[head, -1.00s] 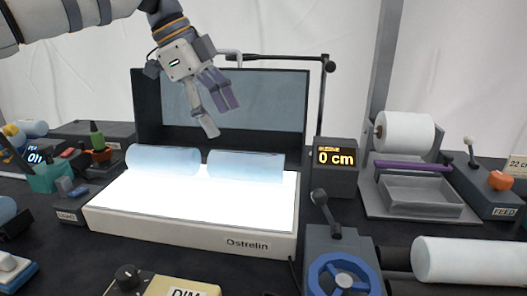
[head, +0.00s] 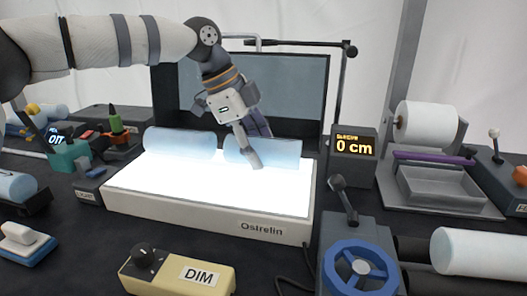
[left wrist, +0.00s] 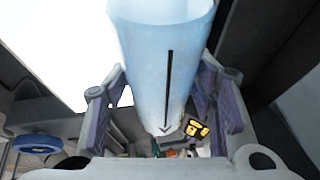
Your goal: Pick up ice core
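Two pale blue ice cores lie end to end along the back of the bright light table (head: 170,196): the left core (head: 180,142) and the right core (head: 285,150). My left gripper (head: 258,148) is down at the right core, near its left half, with one finger in front and the other partly hidden behind it. In the left wrist view, the core (left wrist: 165,35), marked with a black arrow, lies between the two spread fingers (left wrist: 164,85). A bright gap shows beside the left finger, so the gripper looks open around it. My right gripper is not in view.
A dark upright panel (head: 300,90) stands close behind the cores. A display reading 0 cm (head: 353,158) and a blue handwheel (head: 360,275) stand right of the table. A DIM box (head: 180,272) is in front.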

